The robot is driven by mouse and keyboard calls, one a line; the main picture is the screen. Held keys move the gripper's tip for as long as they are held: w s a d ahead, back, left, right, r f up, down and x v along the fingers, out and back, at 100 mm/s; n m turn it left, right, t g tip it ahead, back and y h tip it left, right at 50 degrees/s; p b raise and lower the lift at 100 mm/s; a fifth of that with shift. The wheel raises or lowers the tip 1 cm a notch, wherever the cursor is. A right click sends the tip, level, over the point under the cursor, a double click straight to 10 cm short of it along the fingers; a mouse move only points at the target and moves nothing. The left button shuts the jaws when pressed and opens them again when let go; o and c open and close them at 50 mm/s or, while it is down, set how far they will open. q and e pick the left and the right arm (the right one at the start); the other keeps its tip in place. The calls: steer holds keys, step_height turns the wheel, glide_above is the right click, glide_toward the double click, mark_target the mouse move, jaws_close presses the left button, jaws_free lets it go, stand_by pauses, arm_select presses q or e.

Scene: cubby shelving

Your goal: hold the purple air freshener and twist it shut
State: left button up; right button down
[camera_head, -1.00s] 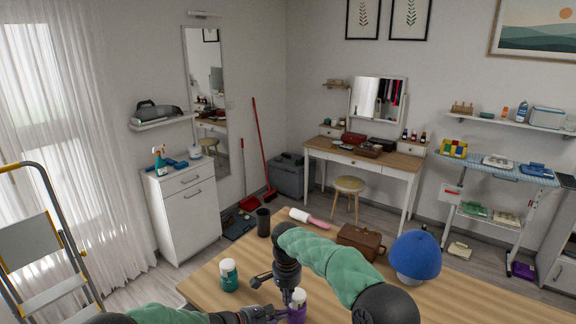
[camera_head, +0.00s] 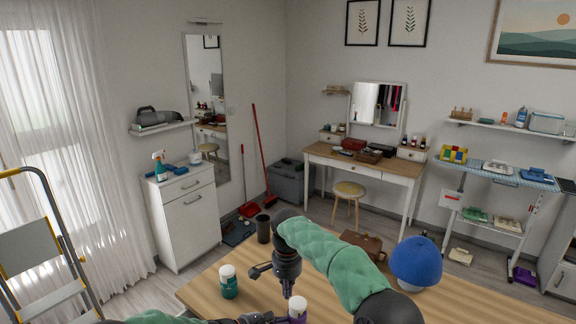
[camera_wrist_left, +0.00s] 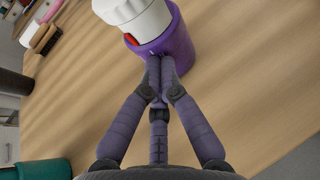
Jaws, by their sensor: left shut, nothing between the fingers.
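The purple air freshener (camera_head: 297,310) with a white cap stands on the wooden table at the front edge of the head view. In the left wrist view it (camera_wrist_left: 168,42) is large, with a small red part under its cap. My left gripper (camera_wrist_left: 160,64) is shut and empty, its fingertips together against or just in front of the purple body; I cannot tell if they touch. In the head view my left gripper is low, left of the air freshener. My right gripper (camera_head: 272,282) is above and left of the air freshener, fingers spread apart, holding nothing.
The wooden table (camera_head: 470,297) has free room at right. A teal container (camera_head: 228,283) with a white cap stands left of the grippers. A dark cup (camera_head: 263,228), brown bag (camera_head: 362,245) and blue cap (camera_head: 416,261) are farther back.

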arm_select(q)
steer(key=o, duration=0.5)
